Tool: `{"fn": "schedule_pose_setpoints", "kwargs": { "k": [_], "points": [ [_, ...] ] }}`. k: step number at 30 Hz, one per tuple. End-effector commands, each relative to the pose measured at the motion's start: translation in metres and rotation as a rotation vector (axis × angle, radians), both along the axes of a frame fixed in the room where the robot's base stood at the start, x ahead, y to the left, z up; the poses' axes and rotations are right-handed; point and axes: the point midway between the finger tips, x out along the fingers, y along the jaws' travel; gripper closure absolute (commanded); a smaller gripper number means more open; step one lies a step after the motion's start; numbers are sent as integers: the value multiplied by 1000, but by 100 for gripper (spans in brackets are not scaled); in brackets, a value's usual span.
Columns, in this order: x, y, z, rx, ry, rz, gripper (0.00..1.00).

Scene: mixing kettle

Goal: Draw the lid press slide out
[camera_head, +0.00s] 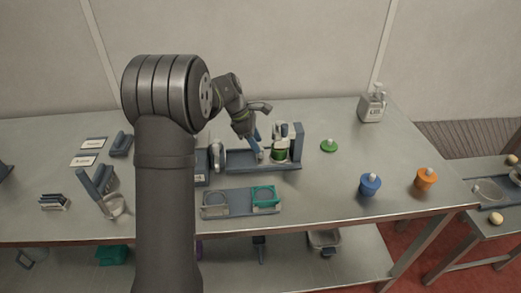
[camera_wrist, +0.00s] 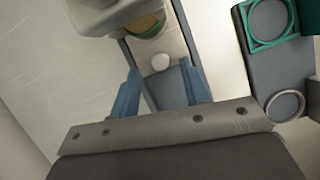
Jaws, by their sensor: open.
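The lid press (camera_head: 298,142) stands on the bench with a blue-grey upright at its right end and a long low base. A green-rimmed part (camera_head: 280,155) sits under its head; the pale head and green rim also show at the top of the wrist view. The slide is a light plate with a round white knob (camera_wrist: 160,62) at its near end, above a blue-grey track (camera_wrist: 168,88). My gripper (camera_head: 259,147) is open, its blue fingers on either side of the knob in the wrist view. I cannot tell whether they touch it.
A two-place holder (camera_head: 238,207) with a teal square ring (camera_head: 265,196) lies in front of the press. A green lid (camera_head: 329,146), blue pot (camera_head: 371,184), orange pot (camera_head: 427,179) and clear jug (camera_head: 373,104) stand to the right. My arm hides part of the bench.

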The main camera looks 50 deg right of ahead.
Motion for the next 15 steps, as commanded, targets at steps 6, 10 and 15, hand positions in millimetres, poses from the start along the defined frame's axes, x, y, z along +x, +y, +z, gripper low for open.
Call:
{"fn": "schedule_pose_setpoints", "kwargs": {
  "k": [6, 10, 15],
  "points": [
    [-10, -7, -30, 0, 0, -1, 58],
    [-13, -10, -38, -1, -1, -1, 58],
    [-13, -10, -40, -1, -1, -1, 58]
  ]
}}
